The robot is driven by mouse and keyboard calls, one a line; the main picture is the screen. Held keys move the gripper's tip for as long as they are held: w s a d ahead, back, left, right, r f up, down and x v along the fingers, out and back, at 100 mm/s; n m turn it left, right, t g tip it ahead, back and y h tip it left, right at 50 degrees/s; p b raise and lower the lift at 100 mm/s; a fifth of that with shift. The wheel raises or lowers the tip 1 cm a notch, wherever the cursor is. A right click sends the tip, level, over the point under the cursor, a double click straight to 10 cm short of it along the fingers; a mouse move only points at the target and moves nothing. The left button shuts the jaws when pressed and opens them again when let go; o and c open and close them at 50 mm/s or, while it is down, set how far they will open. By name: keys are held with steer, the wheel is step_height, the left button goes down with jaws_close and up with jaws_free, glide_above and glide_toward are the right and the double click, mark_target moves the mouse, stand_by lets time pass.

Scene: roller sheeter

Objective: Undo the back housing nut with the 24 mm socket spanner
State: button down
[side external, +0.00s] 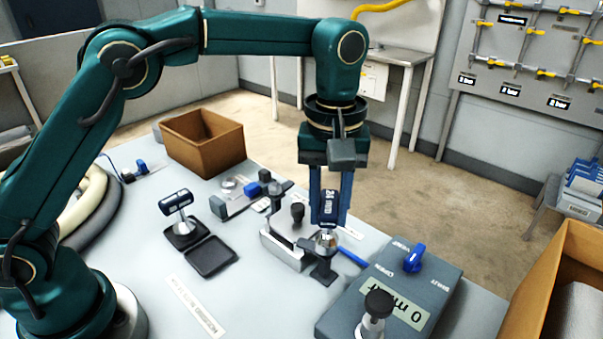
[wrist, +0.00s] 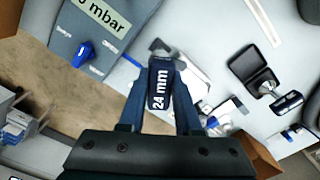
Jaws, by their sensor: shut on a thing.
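The 24 mm socket spanner (side external: 327,212) has a dark blue handle with white lettering and a metal socket below. My gripper (side external: 331,200) is shut on its handle, which reads "24 mm" in the wrist view (wrist: 160,88). The spanner is upright, its socket low over the right end of the roller sheeter's pale metal housing (side external: 284,252). I cannot tell whether the socket is seated on a nut. The back housing nut is not distinguishable; socket and fittings may hide it.
A second blue-handled spanner (side external: 177,203) stands in a black holder beside an empty black tray (side external: 211,257). A grey gauge box (side external: 340,318) reading 0 mbar, with a blue knob (side external: 414,257), is at front right. A cardboard box (side external: 202,143) stands behind.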

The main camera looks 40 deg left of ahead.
steer(key=n, duration=0.3)
steer(key=shift+n, duration=0.3)
stand_by(0.3)
steer(key=n, duration=0.2)
steer(key=shift+n, duration=0.8)
steer(key=shift+n, duration=1.8)
